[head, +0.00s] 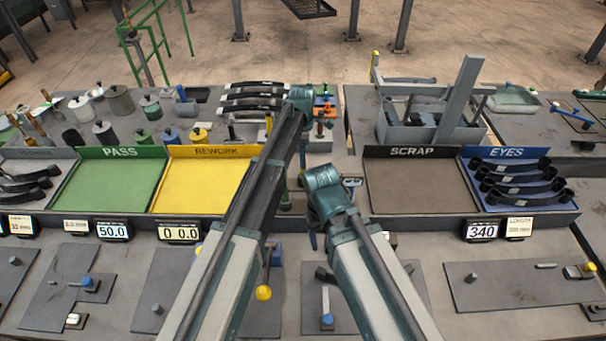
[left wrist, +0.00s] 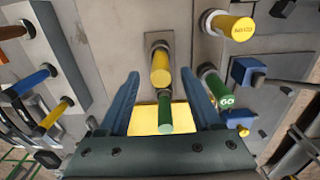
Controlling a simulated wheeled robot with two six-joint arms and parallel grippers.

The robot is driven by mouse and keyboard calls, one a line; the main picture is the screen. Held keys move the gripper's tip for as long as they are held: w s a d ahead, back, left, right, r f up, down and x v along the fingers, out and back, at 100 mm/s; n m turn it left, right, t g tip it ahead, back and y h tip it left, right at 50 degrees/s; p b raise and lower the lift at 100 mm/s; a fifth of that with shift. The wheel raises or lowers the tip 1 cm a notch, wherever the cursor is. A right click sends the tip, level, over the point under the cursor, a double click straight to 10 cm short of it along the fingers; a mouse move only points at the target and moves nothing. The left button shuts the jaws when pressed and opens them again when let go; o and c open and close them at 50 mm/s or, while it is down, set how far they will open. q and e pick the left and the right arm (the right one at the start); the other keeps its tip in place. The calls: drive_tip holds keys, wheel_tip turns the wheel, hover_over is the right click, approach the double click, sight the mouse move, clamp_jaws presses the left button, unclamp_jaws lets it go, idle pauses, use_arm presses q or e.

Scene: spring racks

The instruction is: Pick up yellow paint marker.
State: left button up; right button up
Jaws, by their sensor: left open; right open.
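In the left wrist view a plain yellow cylinder (left wrist: 160,70), which looks like the yellow paint marker, stands in a small grey holder. It lies just beyond the fingertips, near the middle line between them. My left gripper (left wrist: 156,84) is open and holds nothing. A green cylinder (left wrist: 165,112) and a yellow patch (left wrist: 143,121) show between its fingers. In the head view my left gripper (head: 300,98) is over the back of the bench and hides what is beneath it. My right gripper (head: 320,180) is open and empty, lower, left of the SCRAP tray.
Another yellow cylinder (left wrist: 232,28) with dark lettering and a green GO cylinder (left wrist: 208,82) stand to the right. Blue- and orange-handled tools (left wrist: 32,80) sit in a rack at left. The yellow REWORK tray (head: 200,185) and brown SCRAP tray (head: 415,185) are empty.

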sight(303, 171)
use_arm(q)
drive_tip(key=shift+f, duration=0.1)
wheel_tip(303, 171, down, 5)
drive_tip(key=b, duration=0.5)
clamp_jaws()
